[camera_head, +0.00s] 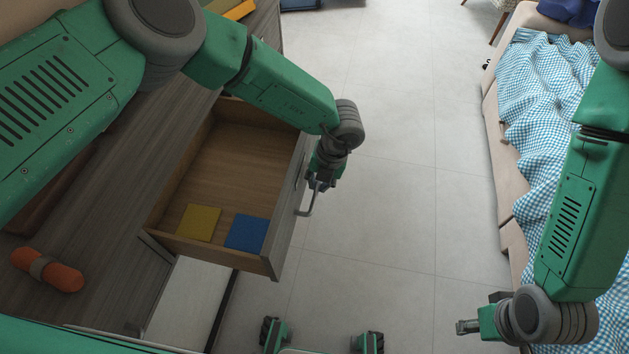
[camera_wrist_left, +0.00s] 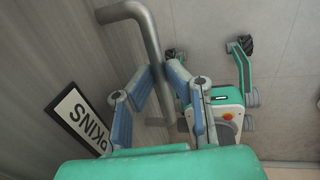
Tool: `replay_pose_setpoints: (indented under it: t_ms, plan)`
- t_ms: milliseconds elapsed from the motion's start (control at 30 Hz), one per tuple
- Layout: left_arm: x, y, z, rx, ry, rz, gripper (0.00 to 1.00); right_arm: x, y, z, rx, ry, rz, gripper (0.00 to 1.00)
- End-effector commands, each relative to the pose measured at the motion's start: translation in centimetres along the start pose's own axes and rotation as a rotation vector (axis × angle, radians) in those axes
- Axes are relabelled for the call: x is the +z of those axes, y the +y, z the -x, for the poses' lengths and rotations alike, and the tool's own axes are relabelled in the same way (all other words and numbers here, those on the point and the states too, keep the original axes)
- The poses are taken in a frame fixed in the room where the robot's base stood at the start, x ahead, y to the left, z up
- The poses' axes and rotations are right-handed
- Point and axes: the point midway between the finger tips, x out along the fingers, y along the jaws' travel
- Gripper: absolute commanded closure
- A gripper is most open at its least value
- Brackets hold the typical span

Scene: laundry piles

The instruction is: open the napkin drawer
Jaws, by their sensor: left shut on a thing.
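The napkin drawer (camera_head: 215,165) is pulled well out of the grey wood cabinet. A yellow napkin (camera_head: 199,222) and a blue napkin (camera_head: 246,233) lie flat inside, near its front left part. My left gripper (camera_head: 319,182) is at the drawer's front, shut on the metal bar handle (camera_head: 304,209). In the left wrist view the blue-padded fingers of the left gripper (camera_wrist_left: 160,80) are around the handle (camera_wrist_left: 150,38). A label (camera_wrist_left: 80,119) reading "...PKINS" is partly hidden there. My right gripper (camera_head: 467,326) is at the lower right, away from the drawer; its finger gap is unclear.
An orange roll with a grey band (camera_head: 47,270) lies on the cabinet top (camera_head: 95,225). A beige sofa (camera_head: 507,185) with a blue-and-white checked cloth (camera_head: 545,110) stands at the right. Open tiled floor (camera_head: 400,190) lies between drawer and sofa.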

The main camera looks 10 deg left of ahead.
Motion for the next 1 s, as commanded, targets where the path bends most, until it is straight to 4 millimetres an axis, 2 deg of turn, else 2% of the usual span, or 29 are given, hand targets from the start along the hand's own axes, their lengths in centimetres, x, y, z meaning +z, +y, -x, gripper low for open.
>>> replay_pose_setpoints:
  t_ms: [200, 233, 267, 300, 667, 767, 1000]
  plan:
    - [0.0, 0.0, 0.0, -0.001, 0.000, 0.000, 1.00, 0.0, 0.0, 0.0, 0.000, 0.000, 0.000, 0.60]
    - [0.0, 0.0, 0.0, -0.001, 0.000, 0.000, 0.81, 0.0, 0.0, 0.0, 0.000, 0.000, 0.000, 0.60]
    - [0.0, 0.0, 0.0, -0.001, 0.000, 0.000, 0.71, 0.0, 0.0, 0.0, 0.000, 0.000, 0.000, 0.60]
    - [0.0, 0.0, 0.0, -0.001, 0.000, 0.000, 0.68, 0.0, 0.0, 0.0, 0.000, 0.000, 0.000, 0.60]
    - [0.1, 0.0, 0.5, -0.001, -0.001, 0.000, 0.68, 0.2, 0.0, 0.1, 0.000, 0.003, 0.000, 0.60]
    - [0.1, 0.0, 1.7, -0.001, -0.002, 0.000, 0.68, 0.2, 0.0, 0.1, 0.000, 0.003, 0.000, 0.60]
    - [0.1, -0.1, 6.7, -0.001, -0.003, -0.001, 0.68, 0.2, 0.0, 0.1, 0.000, 0.003, 0.000, 0.60]
